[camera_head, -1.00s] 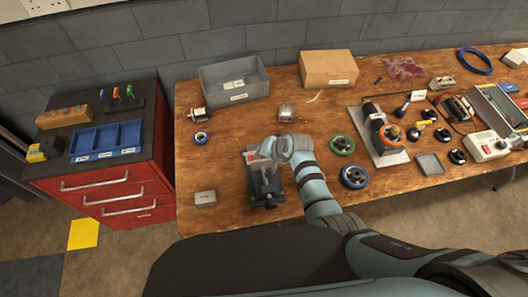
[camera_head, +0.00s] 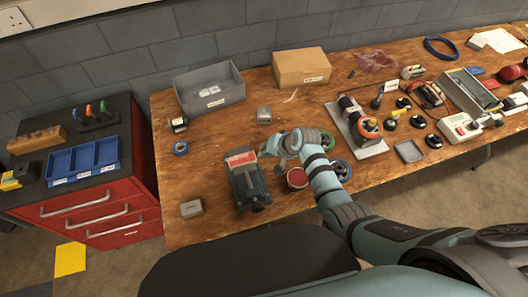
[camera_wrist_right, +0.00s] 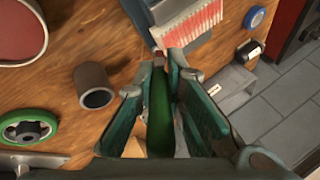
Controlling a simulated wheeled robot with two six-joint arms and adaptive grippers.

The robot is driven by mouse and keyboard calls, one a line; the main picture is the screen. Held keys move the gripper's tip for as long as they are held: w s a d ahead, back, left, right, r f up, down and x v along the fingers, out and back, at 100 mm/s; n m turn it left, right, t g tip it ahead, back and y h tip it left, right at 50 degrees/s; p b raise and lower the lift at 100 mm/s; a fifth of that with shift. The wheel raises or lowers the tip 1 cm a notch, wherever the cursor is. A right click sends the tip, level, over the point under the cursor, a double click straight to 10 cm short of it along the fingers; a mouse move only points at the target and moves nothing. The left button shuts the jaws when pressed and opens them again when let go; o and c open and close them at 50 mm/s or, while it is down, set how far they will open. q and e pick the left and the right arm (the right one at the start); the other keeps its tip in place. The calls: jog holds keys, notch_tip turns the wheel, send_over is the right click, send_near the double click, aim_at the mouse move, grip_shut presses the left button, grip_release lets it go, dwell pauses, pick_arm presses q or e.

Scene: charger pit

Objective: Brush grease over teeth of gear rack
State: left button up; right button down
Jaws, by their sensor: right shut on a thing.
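The gear rack, a toothed block in red and white (camera_head: 241,158), lies at the far end of a dark grey vise-like fixture (camera_head: 248,188). In the right wrist view the rack (camera_wrist_right: 192,24) shows close ahead of the fingertips, its teeth as pale and red stripes. My right gripper (camera_head: 272,147) is at the rack's right side. It is shut on a green-handled brush (camera_wrist_right: 159,115). The brush tip is by the rack's edge; I cannot tell whether it touches. An open tin with red contents (camera_head: 297,178) stands right of the fixture. My left gripper is not in view.
A grey bin (camera_head: 212,102) and cardboard box (camera_head: 301,69) stand at the back. A brown cylinder (camera_wrist_right: 92,85) and green-rimmed wheel (camera_wrist_right: 28,128) lie near the gripper. A small grey box (camera_head: 190,208) sits front left. The table's left part is mostly clear.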

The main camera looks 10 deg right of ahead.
jog(key=shift+r, duration=3.05)
jog(key=shift+r, duration=1.5)
